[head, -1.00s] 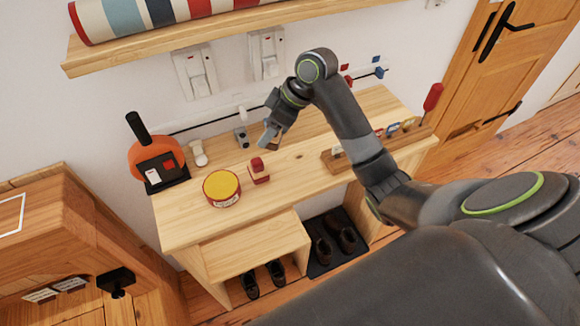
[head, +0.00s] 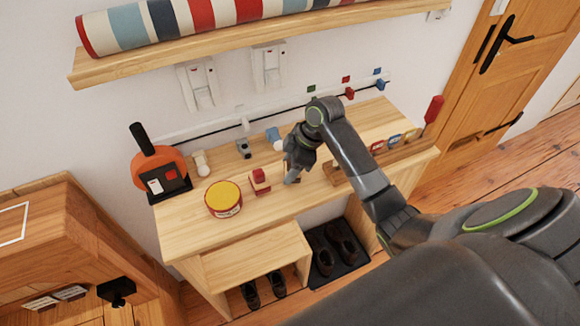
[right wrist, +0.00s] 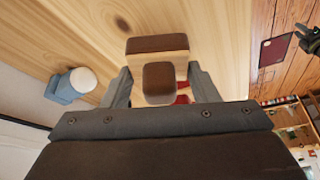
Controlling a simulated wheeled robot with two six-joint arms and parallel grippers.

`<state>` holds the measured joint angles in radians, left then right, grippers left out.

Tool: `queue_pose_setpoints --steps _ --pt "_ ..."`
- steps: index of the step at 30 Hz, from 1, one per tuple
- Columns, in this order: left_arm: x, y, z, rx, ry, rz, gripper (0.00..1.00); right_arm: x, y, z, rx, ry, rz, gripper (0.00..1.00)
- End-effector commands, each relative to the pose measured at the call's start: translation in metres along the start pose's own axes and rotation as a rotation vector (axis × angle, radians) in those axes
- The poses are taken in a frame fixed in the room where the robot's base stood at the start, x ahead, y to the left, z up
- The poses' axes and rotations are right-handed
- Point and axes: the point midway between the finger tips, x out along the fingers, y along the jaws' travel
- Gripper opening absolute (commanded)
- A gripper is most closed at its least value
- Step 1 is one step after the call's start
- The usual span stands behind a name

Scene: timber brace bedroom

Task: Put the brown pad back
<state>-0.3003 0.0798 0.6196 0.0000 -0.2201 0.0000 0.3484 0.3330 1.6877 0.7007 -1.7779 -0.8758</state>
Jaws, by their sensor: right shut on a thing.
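My right gripper (right wrist: 161,90) is shut on the brown pad (right wrist: 158,78), a small rounded brown piece between the fingers in the right wrist view. Just beyond it is a pale wooden block with a brown top (right wrist: 158,44); I cannot tell whether the two touch. In the head view my right gripper (head: 292,178) is low over the wooden bench (head: 220,240), right of a red and cream block (head: 259,180). The arm and gripper largely hide the pad there.
A yellow-topped tin (head: 223,197) and an orange and black item (head: 158,170) stand on the left of the bench. A blue, white-ended item (head: 273,136) stands behind the gripper. A wooden rack (head: 392,150) with coloured pieces is on the right. The front bench edge is clear.

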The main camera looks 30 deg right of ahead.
Motion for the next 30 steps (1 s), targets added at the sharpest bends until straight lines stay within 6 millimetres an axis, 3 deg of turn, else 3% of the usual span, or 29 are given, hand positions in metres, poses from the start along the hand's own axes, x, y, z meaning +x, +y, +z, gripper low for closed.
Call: queue_pose_setpoints --steps 3,10,11,15,25,30 --pt "-0.002 0.000 -0.001 0.000 0.000 0.001 0.36 0.010 -0.001 0.004 0.000 0.000 0.000 0.36" --pt "-0.001 0.000 -0.001 0.000 0.000 0.001 0.36 0.011 0.000 0.004 -0.001 0.000 0.001 0.36" --pt "-0.001 0.000 -0.001 0.000 0.001 0.001 0.36 0.010 0.000 0.004 0.000 0.000 0.001 0.58" --pt "-0.001 0.000 -0.001 0.000 0.001 0.001 0.36 0.010 0.000 0.004 0.000 0.000 0.001 0.76" --pt "-0.001 0.001 -0.001 0.000 0.001 0.001 0.36 0.007 0.000 0.004 -0.001 -0.001 0.002 0.76" --pt "0.003 0.001 -0.001 0.000 0.001 0.001 0.36 -0.015 0.001 0.004 -0.005 -0.002 0.006 0.76"
